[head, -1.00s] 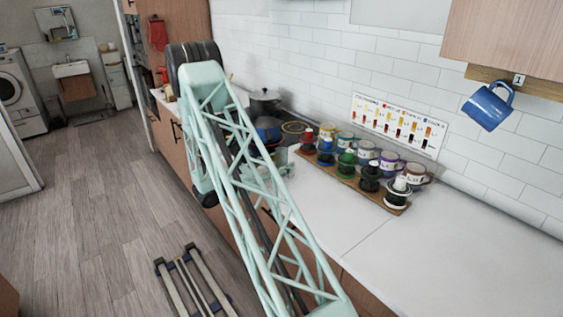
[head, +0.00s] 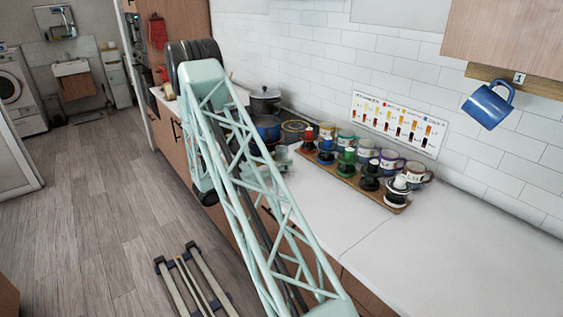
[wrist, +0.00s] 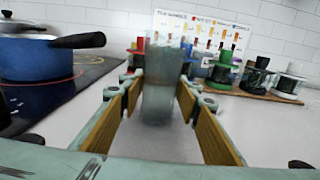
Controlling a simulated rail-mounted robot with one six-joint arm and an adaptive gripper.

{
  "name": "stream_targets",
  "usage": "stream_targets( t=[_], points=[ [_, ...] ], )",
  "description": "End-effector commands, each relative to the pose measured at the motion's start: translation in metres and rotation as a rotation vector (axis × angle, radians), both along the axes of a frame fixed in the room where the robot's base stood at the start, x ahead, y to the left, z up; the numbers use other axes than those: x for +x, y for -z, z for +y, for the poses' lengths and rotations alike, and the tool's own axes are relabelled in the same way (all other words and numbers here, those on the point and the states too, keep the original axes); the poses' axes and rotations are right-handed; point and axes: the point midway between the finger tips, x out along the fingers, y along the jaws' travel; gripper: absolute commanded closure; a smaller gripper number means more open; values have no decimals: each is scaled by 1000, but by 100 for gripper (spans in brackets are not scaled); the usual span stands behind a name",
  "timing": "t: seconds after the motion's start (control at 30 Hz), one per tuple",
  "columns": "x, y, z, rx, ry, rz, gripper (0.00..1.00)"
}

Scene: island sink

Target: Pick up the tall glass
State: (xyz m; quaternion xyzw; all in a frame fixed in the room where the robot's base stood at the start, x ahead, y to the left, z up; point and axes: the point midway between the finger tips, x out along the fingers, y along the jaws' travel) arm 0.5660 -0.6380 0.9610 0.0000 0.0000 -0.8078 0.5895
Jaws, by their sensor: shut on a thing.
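The tall glass (wrist: 160,85) is clear, greyish and upright in the middle of the wrist view. My gripper (wrist: 161,98) is shut on it, with a yellow-lined finger on each side. The glass's lower end shows between the fingers over the white counter. I cannot tell whether its base touches the counter. In the head view my gripper (head: 279,158) is small and partly behind my arm, near the stove, and the glass is hard to make out there.
A blue pot (wrist: 50,58) with a black handle stands on the black cooktop (wrist: 60,85) to the left. A wooden board (head: 352,181) with colored drippers and mugs lies to the right. A blue mug (head: 488,106) hangs on the wall. The front counter (head: 400,250) is clear.

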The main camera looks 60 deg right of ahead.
Motion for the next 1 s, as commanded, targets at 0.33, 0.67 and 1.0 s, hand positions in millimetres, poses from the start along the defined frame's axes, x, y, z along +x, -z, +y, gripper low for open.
stream_targets(
  t=[0.33,0.67,1.0],
  points=[
    [0,-7,0,0,0,-1,82],
    [0,-21,0,0,0,-1,82],
    [-3,-34,4,1,0,2,82]
  ],
)
